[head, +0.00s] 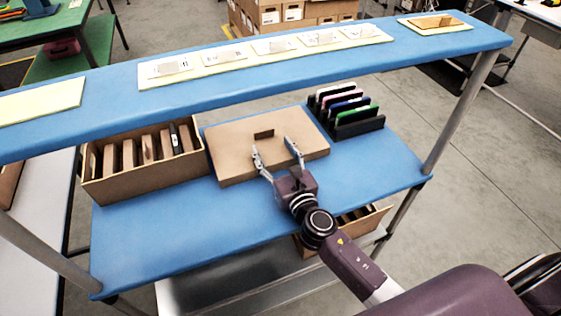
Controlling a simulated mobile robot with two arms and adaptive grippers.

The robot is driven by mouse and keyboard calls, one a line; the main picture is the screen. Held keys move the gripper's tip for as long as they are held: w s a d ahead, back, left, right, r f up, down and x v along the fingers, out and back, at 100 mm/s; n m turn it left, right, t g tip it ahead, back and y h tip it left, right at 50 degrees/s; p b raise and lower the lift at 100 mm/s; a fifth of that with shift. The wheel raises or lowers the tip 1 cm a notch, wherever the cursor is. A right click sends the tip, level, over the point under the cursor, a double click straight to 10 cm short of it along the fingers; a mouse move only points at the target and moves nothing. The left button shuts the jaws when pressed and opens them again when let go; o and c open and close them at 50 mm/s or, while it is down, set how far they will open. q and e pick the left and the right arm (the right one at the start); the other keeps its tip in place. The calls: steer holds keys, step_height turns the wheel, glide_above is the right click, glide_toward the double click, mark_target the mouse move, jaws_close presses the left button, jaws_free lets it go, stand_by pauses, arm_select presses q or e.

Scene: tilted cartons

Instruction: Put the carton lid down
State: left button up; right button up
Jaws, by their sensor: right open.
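The carton lid (230,153) is a flat brown cardboard piece with a dark slot near its far side. It sits on the blue lower shelf (150,245), between an open carton and a black rack. It looks slightly tilted; whether a carton body is beneath it I cannot tell. My right gripper (275,152) is open, its two fingers spread over the near part of the lid, pointing towards the slot. Nothing is between the fingers, and whether they touch the lid is unclear. My left gripper is not in view.
The open carton (140,188) on the left holds several upright brown pieces. The black rack (358,128) on the right holds coloured thin items. A blue upper shelf (110,95) with labelled boards crosses above. Another open carton (372,222) is lower down, behind my right arm. The shelf's front left is clear.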

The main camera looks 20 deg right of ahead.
steer(key=s, duration=0.6)
steer(key=shift+s+d+b, duration=0.1)
steer(key=shift+s+b, duration=0.1)
steer(key=shift+b, duration=0.15)
steer(key=shift+r, duration=0.15)
